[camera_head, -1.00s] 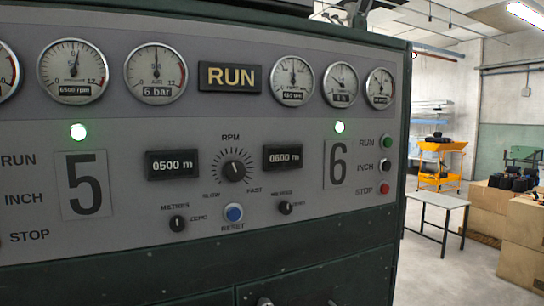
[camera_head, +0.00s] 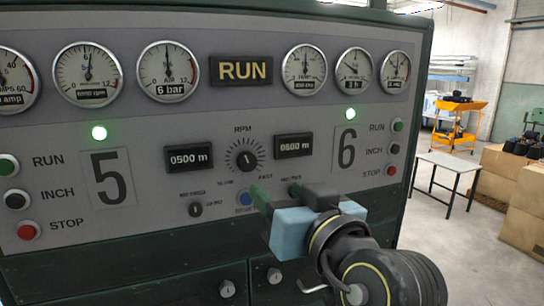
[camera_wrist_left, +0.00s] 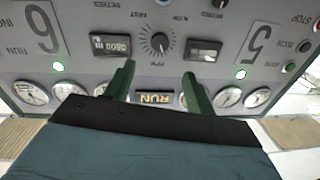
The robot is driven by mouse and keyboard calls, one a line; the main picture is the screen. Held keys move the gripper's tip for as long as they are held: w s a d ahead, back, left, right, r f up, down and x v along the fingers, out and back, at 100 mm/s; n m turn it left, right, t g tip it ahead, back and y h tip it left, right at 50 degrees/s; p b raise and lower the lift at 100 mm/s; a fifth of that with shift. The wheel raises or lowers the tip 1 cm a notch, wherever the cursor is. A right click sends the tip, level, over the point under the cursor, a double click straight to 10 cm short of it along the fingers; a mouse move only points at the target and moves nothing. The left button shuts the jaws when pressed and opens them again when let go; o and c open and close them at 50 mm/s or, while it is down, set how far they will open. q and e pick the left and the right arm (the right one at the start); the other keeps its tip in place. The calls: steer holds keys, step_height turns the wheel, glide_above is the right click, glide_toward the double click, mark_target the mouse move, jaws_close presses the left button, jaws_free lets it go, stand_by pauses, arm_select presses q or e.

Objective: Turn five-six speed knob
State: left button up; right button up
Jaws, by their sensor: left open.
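The speed knob is the black round RPM knob (camera_head: 247,160) with a dial scale, set between the 5 and 6 sections of the grey panel (camera_head: 150,222). It also shows upside down in the left wrist view (camera_wrist_left: 159,42), lined up between the fingers. My left gripper (camera_head: 278,192) is in front of the panel, below and right of the knob in the head view. Its two green fingers (camera_wrist_left: 159,72) are apart with nothing between them, and the knob is not touched. The gripper partly covers the blue reset button (camera_head: 245,198) and hides the lower right small knob. My right gripper is not in view.
Two displays (camera_head: 190,157) (camera_head: 293,146) flank the knob. A small metres selector (camera_head: 195,209) sits lower left. Run, inch and stop buttons line both panel sides. A row of gauges (camera_head: 168,70) and a lit RUN sign (camera_head: 241,70) are above. A small table (camera_head: 448,160) stands right.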

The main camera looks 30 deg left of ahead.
mark_target(249, 164)
arm_select(q)
steer(key=p+x, duration=0.4)
steer(key=x, duration=0.9)
steer(key=shift+w+a, duration=0.15)
steer(key=c, duration=0.9)
steer(key=shift+c, duration=0.3)
